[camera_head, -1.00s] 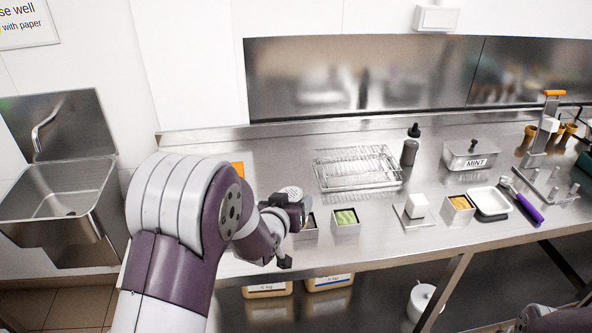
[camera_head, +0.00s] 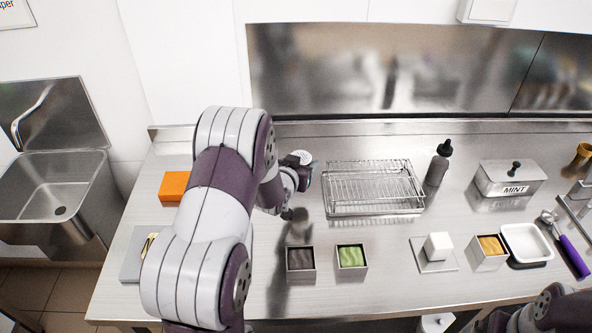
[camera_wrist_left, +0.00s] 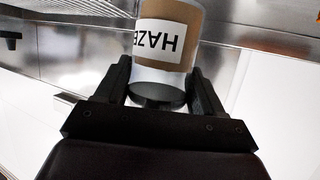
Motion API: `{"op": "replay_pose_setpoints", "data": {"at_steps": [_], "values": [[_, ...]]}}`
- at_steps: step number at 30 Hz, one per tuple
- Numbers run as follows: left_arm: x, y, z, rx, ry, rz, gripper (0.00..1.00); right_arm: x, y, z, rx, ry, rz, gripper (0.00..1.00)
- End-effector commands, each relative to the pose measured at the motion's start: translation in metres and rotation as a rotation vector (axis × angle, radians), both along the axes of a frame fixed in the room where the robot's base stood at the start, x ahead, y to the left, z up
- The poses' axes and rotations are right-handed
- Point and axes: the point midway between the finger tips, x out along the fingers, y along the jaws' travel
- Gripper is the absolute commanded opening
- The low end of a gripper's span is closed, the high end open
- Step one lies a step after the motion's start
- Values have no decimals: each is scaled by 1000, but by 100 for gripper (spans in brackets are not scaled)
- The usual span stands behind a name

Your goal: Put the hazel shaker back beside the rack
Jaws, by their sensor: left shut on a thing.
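My left gripper (camera_head: 303,178) is shut on the hazel shaker (camera_wrist_left: 170,42), whose brown band and white label reading "HAZE" show upside down in the left wrist view. The left gripper also shows in the left wrist view (camera_wrist_left: 163,85), with a finger on each side of the shaker's lower end. In the head view the shaker's pale round top (camera_head: 301,156) shows at the gripper, just left of the wire rack (camera_head: 372,185). I cannot tell whether the shaker touches the counter. My right gripper is not seen; only part of that arm shows at the lower right.
A dark bottle (camera_head: 437,166) stands right of the rack. Tins of dark (camera_head: 300,262) and green (camera_head: 351,260) filling stand in front. An orange block (camera_head: 174,187) lies left. A mint tub (camera_head: 509,178) stands at right. Bare counter shows around the gripper, left of the rack.

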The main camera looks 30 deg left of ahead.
Motion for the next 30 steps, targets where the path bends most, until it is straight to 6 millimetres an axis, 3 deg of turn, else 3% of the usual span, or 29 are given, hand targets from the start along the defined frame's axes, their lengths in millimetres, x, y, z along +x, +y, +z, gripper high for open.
{"op": "replay_pose_setpoints", "data": {"at_steps": [4,12,23,24,26,30], "values": [[15,22,-14,-1,-1,0,36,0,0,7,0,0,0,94],[18,26,-53,-2,2,-1,36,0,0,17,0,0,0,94],[19,26,-62,0,-2,-1,36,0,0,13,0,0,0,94],[19,26,-62,0,-2,-1,74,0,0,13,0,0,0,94],[19,26,-61,0,-1,-1,94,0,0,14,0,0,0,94],[19,26,-61,0,-1,-1,94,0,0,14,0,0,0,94]]}}
